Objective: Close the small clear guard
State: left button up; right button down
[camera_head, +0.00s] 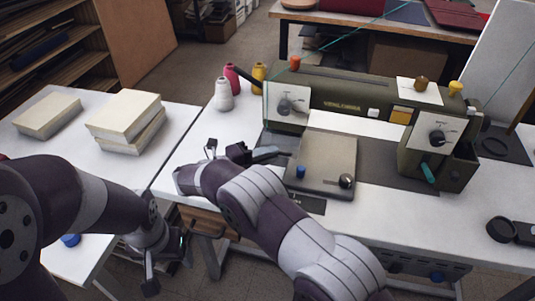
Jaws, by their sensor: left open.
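I cannot make out a small clear guard for certain in the head view. An olive-green machine (345,92) stands on the white bench, with a dial on a white plate at its left end (290,102) and another at its right end (437,132). A teal handle (428,172) sticks out below the right dial. My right gripper (238,152) is over the bench, left of the grey flat plate (325,160); its finger gap is unclear. My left gripper (167,264) is open and low, below the bench edges. I see nothing in it.
Thread cones (223,95) stand left of the machine. Pale blocks (125,120) lie on the left table. Black round parts (501,229) lie at the right. My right forearm crosses the bench front.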

jog(key=b, duration=0.2)
jog(key=f+m+h+b, duration=0.1)
jog(key=b, duration=0.1)
jog(key=f+b, duration=0.1)
jog(key=b, duration=0.1)
jog(key=shift+w+d+f+m+t+h, duration=0.1)
jog(key=shift+w+f+m+t+h, duration=0.1)
jog(key=shift+w+m+t+h, duration=0.15)
jog(key=shift+r, duration=0.15)
pick_arm(q)
notch_tip(320, 180, down, 6)
jog(key=shift+f, duration=0.15)
pick_arm(e)
jog(key=shift+s+r+m, duration=0.1)
jog(key=shift+r+m, duration=0.1)
jog(key=shift+m, duration=0.05)
jog(key=c, duration=1.2)
grip_release()
pick_arm(q)
jog(key=shift+a+f, duration=0.1)
pick_arm(e)
jog(key=shift+f, duration=0.15)
